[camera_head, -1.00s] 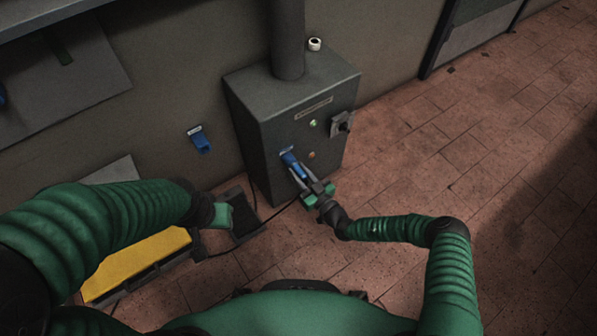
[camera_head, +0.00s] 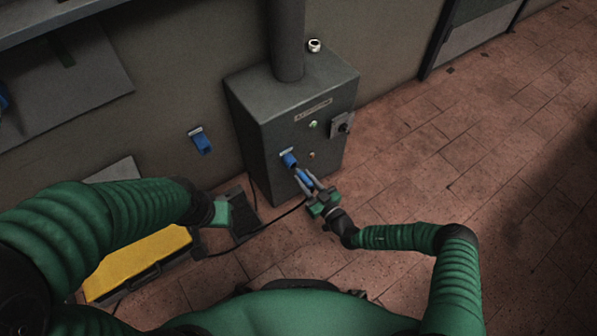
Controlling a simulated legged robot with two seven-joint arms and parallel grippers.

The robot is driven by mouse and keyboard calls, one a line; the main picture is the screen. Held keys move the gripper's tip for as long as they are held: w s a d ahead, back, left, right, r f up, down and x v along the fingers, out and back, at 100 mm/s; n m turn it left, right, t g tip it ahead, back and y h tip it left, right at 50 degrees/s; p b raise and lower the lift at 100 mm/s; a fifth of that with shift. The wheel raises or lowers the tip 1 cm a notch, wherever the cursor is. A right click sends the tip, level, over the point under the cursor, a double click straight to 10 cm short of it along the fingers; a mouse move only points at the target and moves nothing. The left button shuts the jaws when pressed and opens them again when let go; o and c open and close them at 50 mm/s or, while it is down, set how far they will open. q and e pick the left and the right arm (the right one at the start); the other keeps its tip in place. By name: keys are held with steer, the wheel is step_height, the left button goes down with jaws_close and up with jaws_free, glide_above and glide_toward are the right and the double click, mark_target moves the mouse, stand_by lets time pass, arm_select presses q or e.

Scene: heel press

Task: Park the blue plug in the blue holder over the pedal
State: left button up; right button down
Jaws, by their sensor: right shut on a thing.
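The blue plug (camera_head: 304,177) is between the fingers of my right gripper (camera_head: 309,183), which is shut on it. It is just in front of the grey cabinet, slightly below and right of the blue socket (camera_head: 288,159), with a small gap between them. A dark cable runs from near the plug down to the left. The blue holder (camera_head: 201,142) is on the wall left of the cabinet and looks empty. The dark pedal (camera_head: 243,217) lies on the floor below it, partly covered by my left gripper (camera_head: 222,213). The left fingers cannot be made out.
The grey cabinet (camera_head: 290,120) stands against the wall, with lamps and a rotary switch (camera_head: 342,125) on its front. A yellow case (camera_head: 140,265) is on the floor below my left arm. The tiled floor at the right is clear.

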steer(key=shift+p+v, duration=0.4)
steer(key=shift+v, duration=1.05)
